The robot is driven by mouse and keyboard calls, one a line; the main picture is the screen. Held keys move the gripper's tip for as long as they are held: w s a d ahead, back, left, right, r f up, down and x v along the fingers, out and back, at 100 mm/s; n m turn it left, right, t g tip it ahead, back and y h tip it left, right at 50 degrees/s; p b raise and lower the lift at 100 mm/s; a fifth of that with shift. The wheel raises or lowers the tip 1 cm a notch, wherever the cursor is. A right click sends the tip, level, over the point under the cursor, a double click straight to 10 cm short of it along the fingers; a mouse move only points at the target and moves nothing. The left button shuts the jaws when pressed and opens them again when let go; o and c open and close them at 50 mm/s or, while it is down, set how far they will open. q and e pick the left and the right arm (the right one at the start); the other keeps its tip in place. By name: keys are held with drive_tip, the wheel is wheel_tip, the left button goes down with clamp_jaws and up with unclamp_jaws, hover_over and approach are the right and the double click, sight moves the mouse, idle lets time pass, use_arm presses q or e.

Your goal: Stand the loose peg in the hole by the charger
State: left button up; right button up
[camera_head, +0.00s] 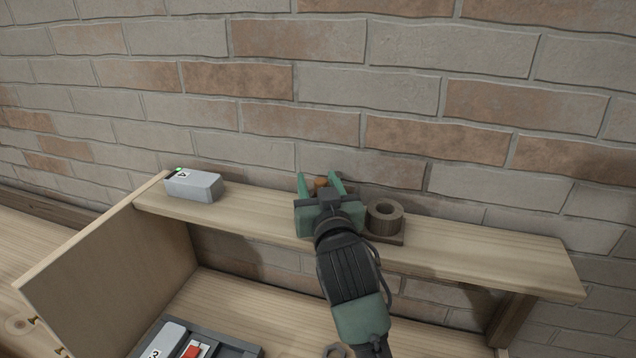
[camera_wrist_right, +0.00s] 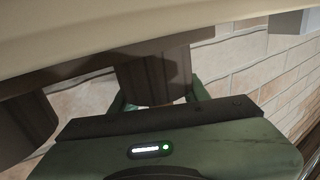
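My right gripper (camera_head: 320,184) is over the wooden shelf, pointing at the wall, with its two green fingers spread. A small orange-brown piece (camera_head: 321,182), perhaps the peg, shows between them in the head view, mostly hidden. Just right of the gripper in the head view, a round brown socket (camera_head: 385,216) with an open hole on top stands on a square base. My left gripper is not in view.
A grey box (camera_head: 194,186) marked 4, with a green light, sits at the shelf's left end. Below left, a dark tray (camera_head: 238,346) holds a grey block and a red-and-white piece. The wooden shelf (camera_head: 480,253) is bare to the right; a brick wall stands behind.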

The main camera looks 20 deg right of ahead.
drive_tip(key=shift+s+f, duration=0.1)
drive_tip(key=shift+s+a+f, duration=0.1)
drive_tip(key=shift+s, duration=0.15)
drive_tip(key=s, duration=0.2)
drive_tip(key=s+b, duration=0.1)
drive_tip(key=s, duration=0.1)
drive_tip(key=s+b, duration=0.1)
drive_tip(key=s, duration=0.2)
drive_tip(key=shift+a, duration=0.4)
drive_tip(key=shift+s, duration=0.1)
